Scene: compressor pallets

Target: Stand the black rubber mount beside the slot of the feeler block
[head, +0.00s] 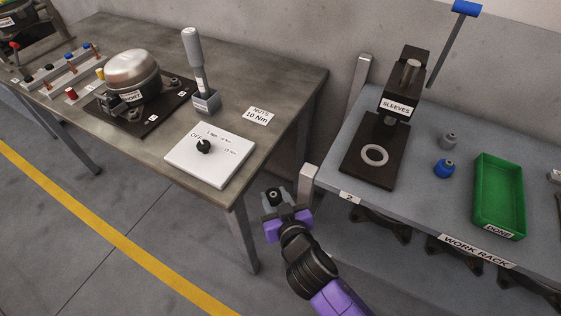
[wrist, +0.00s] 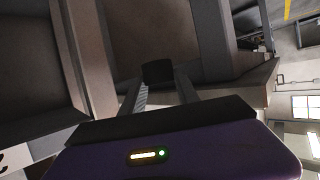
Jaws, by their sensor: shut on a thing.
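My gripper (head: 274,200) is shut on a small black rubber mount (head: 273,193), held in the air in front of the gap between the two benches. In the wrist view the dark mount (wrist: 158,70) sits between the two fingertips. Its lower part is hidden by the fingers in the head view. I cannot pick out the feeler block or its slot for certain in either view.
The left bench (head: 292,92) holds a compressor (head: 135,70), a driver (head: 195,58) in a grey holder, a white dial panel (head: 220,165) and a pale rack with coloured pieces. The work rack (head: 420,200) carries a sleeve press (head: 375,150), a blue piece (head: 444,169) and a green tray (head: 513,205).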

